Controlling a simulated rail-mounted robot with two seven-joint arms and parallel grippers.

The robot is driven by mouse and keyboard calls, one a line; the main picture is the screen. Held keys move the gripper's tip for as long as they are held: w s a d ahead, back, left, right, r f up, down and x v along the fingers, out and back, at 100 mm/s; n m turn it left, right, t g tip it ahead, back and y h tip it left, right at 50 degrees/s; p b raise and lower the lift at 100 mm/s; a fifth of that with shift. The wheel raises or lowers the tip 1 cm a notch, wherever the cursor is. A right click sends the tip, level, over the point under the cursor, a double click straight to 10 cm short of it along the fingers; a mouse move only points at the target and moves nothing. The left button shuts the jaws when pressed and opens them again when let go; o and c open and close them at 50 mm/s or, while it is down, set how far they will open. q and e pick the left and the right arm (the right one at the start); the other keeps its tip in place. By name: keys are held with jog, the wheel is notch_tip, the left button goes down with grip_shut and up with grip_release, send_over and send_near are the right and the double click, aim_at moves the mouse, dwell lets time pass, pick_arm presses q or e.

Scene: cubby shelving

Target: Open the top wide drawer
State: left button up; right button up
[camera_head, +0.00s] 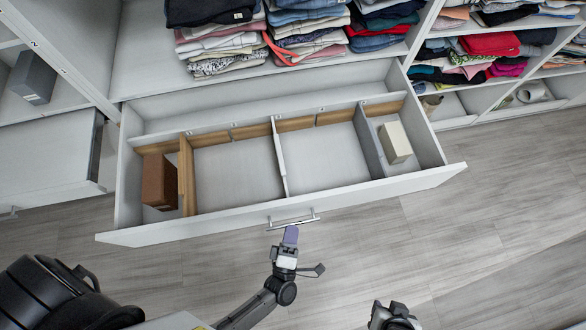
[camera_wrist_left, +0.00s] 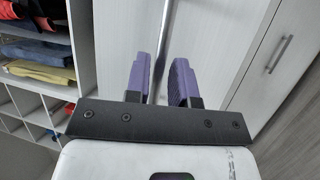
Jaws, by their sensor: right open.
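The wide drawer (camera_head: 350,196) stands pulled out below the clothes shelf, its inside showing. Its bar handle (camera_head: 305,220) is on the front face. My left gripper (camera_head: 291,236), with purple fingers, is at this handle. In the left wrist view its two fingers (camera_wrist_left: 160,85) stand apart, with a thin grey bar (camera_wrist_left: 164,30) running between them; I see a gap rather than a tight grip. My right gripper (camera_head: 394,316) is at the bottom edge of the head view, open and away from the drawer, only partly in view.
The drawer holds a brown box (camera_head: 159,182) at left and a cream box (camera_head: 395,142) at right, with dividers between. Folded clothes (camera_head: 305,20) fill the shelf above. Another drawer (camera_head: 50,160) stands out at left. The wooden floor (camera_head: 440,250) at right is clear.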

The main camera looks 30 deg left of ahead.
pick_arm(q)
jog(key=v, duration=1.1)
jog(key=shift+s, duration=0.1)
